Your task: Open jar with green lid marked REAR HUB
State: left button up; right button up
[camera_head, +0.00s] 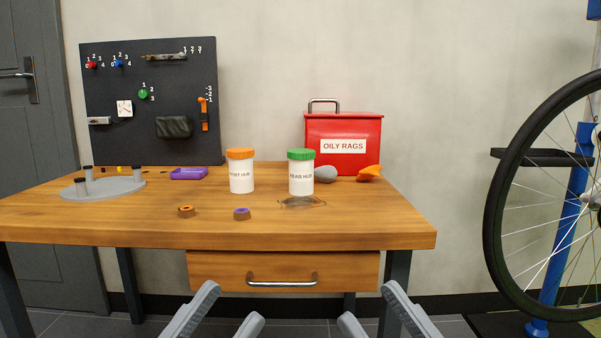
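The white jar with the green lid (301,155) stands upright on the workbench, right of centre. Its label reads REAR HUB (301,178), and its lid sits on top of the jar. A second white jar with an orange lid (241,171) stands upright to its left, apart from it; its label is partly legible as "...NT HUB". My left gripper (235,303) is open and empty at the bottom of the view, in front of the bench. My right gripper (368,303) is also open and empty there. Neither touches a jar.
A red OILY RAGS bin (343,127) stands behind the jar, with a grey lump (326,174) and orange cloth (369,173) nearby. Small round pieces (242,214) lie in front. A grey disc with posts (102,188) and purple tray (188,173) are left. A drawer (225,272) is below.

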aim_at(300, 172)
jog(key=u, duration=1.9)
jog(key=i, duration=0.9)
jog(key=z, duration=2.5)
